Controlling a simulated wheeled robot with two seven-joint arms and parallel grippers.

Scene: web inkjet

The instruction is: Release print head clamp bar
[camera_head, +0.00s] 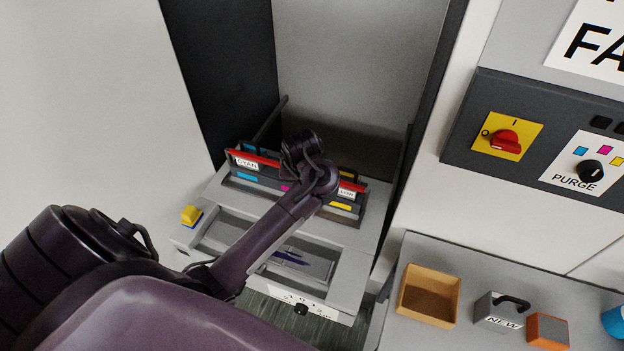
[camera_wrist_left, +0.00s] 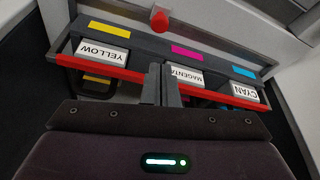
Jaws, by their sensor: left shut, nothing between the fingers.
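The red clamp bar (camera_head: 255,157) runs across the fronts of the print heads in the printer bay; it also crosses the left wrist view (camera_wrist_left: 105,71). Heads labelled YELLOW (camera_wrist_left: 102,50), MAGENTA (camera_wrist_left: 187,76) and CYAN (camera_wrist_left: 245,94) stand in a row along it. My left gripper (camera_wrist_left: 163,72) is shut and empty, its fingers crossing the middle of the bar near the magenta head. I cannot tell whether they touch the bar. In the head view my left wrist (camera_head: 303,160) hides the fingertips and the bar's middle. My right gripper is out of view.
A red knob (camera_wrist_left: 159,20) sits behind the heads. Dark bay walls flank the heads.

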